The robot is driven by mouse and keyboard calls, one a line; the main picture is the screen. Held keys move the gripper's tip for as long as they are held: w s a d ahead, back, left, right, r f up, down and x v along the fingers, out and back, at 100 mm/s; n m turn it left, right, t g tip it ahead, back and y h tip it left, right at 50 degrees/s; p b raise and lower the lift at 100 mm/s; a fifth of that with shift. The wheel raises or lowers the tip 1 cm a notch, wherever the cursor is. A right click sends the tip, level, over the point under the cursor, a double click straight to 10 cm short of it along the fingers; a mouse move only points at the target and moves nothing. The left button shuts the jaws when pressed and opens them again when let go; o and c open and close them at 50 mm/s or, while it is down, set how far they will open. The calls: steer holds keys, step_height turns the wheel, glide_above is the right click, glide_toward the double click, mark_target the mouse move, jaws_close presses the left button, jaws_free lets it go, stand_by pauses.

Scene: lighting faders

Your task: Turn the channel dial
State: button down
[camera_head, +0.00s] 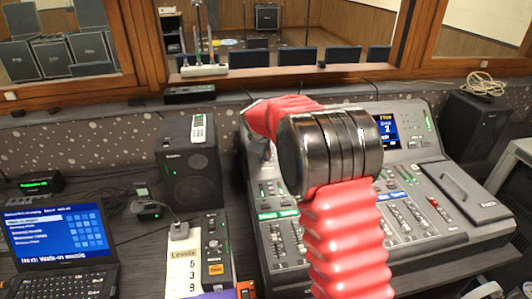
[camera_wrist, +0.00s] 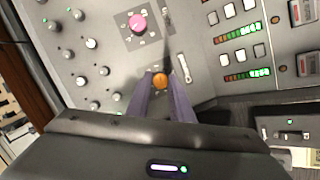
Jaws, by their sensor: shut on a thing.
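I cannot tell from any label which knob is the channel dial. In the head view my arm hides my gripper and the panel around it.
Several small grey knobs (camera_wrist: 91,43) lie left of the fingers, and white buttons (camera_wrist: 229,11) with lit level bars lie to the right. A laptop (camera_head: 60,240), a speaker (camera_head: 188,165) and a "Levels" note (camera_head: 184,262) stand left of the console. A window is behind.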

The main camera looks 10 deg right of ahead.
steer(key=n, duration=0.2)
steer(key=n+t, duration=0.1)
steer(key=n, duration=0.1)
steer(key=shift+s+a+f+h, duration=0.15)
steer(key=shift+h, duration=0.25)
steer(key=n+t, duration=0.1)
steer(key=n, duration=0.3)
steer(key=shift+s+f, duration=0.1)
steer(key=shift+n, duration=0.4)
steer(key=c, duration=1.6)
jaws_free()
steer(key=shift+s+a+r, duration=0.15)
steer(key=shift+s+r, duration=0.2)
steer(key=shift+r, duration=0.25)
steer(key=v, duration=1.2)
steer(key=shift+s+a, duration=0.15)
steer(key=shift+a, duration=0.05)
